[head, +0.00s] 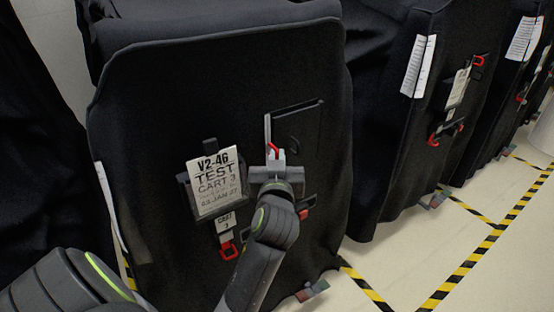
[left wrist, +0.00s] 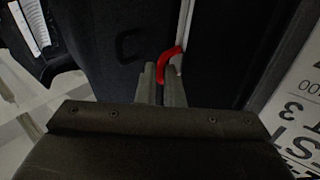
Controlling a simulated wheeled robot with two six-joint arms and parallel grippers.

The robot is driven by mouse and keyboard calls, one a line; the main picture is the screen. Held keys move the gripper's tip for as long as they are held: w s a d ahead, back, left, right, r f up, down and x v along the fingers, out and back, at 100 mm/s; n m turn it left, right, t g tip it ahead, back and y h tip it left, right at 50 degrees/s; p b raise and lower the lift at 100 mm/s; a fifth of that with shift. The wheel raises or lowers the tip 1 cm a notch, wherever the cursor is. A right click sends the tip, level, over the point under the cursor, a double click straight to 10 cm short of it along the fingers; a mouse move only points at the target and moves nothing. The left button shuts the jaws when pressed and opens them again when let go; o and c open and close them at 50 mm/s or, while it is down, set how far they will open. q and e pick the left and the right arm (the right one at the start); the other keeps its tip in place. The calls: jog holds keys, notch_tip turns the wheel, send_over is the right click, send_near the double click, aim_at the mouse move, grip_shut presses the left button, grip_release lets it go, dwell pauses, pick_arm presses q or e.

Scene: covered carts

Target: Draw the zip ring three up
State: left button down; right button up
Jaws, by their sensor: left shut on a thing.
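A black covered cart (head: 150,95) fills the middle of the head view. A red zip ring (head: 273,149) shows at a pale vertical zip strip (head: 267,128) on its front. My left gripper (head: 275,160) is shut on the ring; in the left wrist view the red ring (left wrist: 170,62) rises from between the two fingertips (left wrist: 162,78). The part of the ring between the fingers is hidden. The zip strip (left wrist: 186,30) runs upward beyond the ring. My right gripper is not in view.
More covered carts (head: 385,100) stand to the right. Yellow-black tape (head: 470,262) marks the pale floor.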

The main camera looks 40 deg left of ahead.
pick_arm(q)
notch_tip(320, 180, up, 5)
jog(key=p, duration=0.4)
jog(key=shift+r, duration=0.2)
jog(key=shift+r+p, duration=0.6)
jog(key=shift+r, duration=0.1)
jog(key=c, duration=1.5)
grip_release()
jog(key=shift+f, duration=0.1)
jog(key=shift+c, duration=0.2)
